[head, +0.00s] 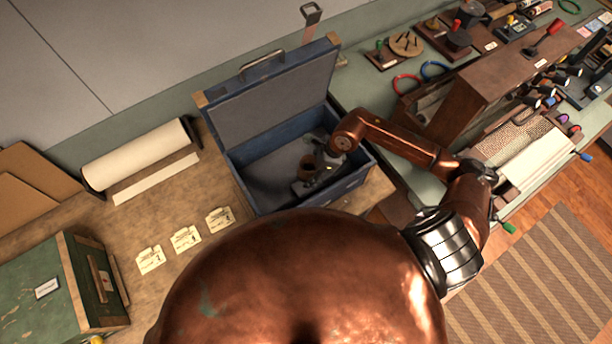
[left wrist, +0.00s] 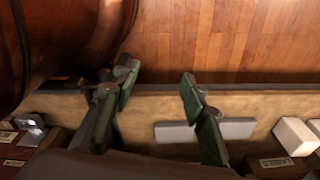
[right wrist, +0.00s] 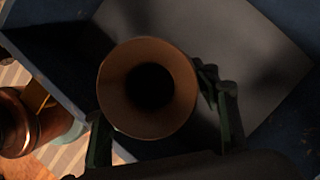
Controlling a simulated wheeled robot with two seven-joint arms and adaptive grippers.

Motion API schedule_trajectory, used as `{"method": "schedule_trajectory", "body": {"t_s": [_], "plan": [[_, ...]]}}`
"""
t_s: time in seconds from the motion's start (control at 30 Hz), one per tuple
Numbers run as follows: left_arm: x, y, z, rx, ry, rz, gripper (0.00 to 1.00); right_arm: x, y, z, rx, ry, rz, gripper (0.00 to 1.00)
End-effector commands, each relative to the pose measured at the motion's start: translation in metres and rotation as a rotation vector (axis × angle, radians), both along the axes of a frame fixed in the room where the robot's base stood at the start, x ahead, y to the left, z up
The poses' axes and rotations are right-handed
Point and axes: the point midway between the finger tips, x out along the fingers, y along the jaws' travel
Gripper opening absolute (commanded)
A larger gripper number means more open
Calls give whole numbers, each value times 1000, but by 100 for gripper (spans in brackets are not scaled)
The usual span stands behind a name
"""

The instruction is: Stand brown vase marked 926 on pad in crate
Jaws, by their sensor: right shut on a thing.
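The brown vase (head: 306,164) is inside the open blue crate (head: 352,184), toward its right side. In the right wrist view I look down on the vase's flared round mouth (right wrist: 178,92); its number is not visible. My right gripper (head: 314,174) is shut on the vase, with one green finger on each side in the right wrist view (right wrist: 162,115). The grey pad (right wrist: 255,65) lies on the crate floor below and beside the vase. The vase's foot is hidden, so I cannot tell whether it touches the pad. My left gripper (left wrist: 158,80) is open and empty.
The crate's raised lid (head: 280,95) stands at the back. Several paper tags (head: 185,239) lie on the bench left of the crate, with a paper roll (head: 135,153) behind them. A green box (head: 75,285) is at far left. A wooden rack (head: 500,85) stands at right.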

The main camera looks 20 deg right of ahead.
Motion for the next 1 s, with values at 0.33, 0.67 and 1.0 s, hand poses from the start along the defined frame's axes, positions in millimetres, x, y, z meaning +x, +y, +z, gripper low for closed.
{"method": "schedule_trajectory", "body": {"t_s": [0.33, 0.67, 1.0], "plan": [[-47, 5, 7, 6, 55, 12, 40, 9, 1, -45, 2, 9, -1, 24], [5, 3, 15, 3, -10, -1, 40, 8, 0, -79, 1, 6, -2, 24], [-19, 4, 10, 4, 20, 5, 40, 8, -1, -82, 0, 8, -1, 58]]}}
